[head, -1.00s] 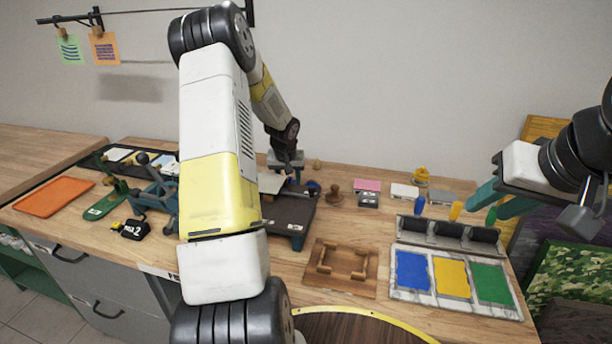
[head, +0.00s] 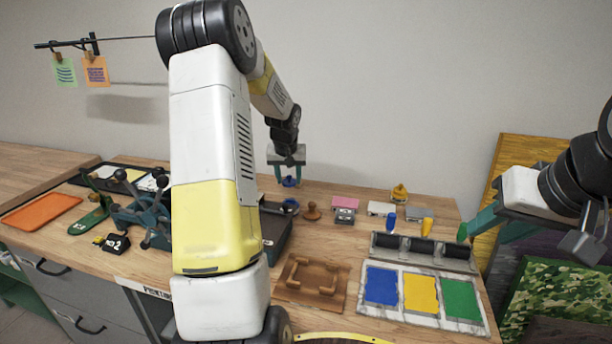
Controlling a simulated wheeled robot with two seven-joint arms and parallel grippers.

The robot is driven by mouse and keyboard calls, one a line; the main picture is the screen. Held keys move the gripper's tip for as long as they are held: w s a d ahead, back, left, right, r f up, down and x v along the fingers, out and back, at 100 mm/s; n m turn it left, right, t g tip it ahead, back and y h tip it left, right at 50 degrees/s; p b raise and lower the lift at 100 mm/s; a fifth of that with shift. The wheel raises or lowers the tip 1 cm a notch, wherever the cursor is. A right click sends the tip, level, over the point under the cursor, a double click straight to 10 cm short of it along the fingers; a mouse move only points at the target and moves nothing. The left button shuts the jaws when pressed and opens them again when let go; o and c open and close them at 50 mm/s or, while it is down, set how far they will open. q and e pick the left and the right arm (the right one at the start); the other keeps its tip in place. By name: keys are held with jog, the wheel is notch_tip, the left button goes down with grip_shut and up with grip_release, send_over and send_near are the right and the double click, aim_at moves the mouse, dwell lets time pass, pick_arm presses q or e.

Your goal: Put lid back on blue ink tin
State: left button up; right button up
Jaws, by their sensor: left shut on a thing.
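My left gripper (head: 289,177) points down over the back of the table, shut on a small blue lid (head: 289,182). Right below the lid stands the blue ink tin (head: 290,205), small and dark in its middle with a blue rim. The lid appears above the tin, with a gap between them in the picture. My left arm covers the area to the left of the tin. My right gripper (head: 492,228) is at the right, by the green roller handle (head: 462,232), with its teal fingers apart and nothing seen between them.
A dark press bed (head: 275,228) lies in front of the tin, partly behind my arm. A brown stamp (head: 312,211) and a pink block (head: 345,202) stand to the tin's right. A wooden frame (head: 312,283) and a tray of blue, yellow and green pads (head: 422,302) are nearer.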

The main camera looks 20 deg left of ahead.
pick_arm(q)
jog(key=shift+f, duration=3.1)
jog(key=shift+f, duration=0.15)
jog(key=o, duration=1.9)
jog(key=shift+c, duration=0.2)
jog(key=shift+r, duration=3.5)
grip_shut()
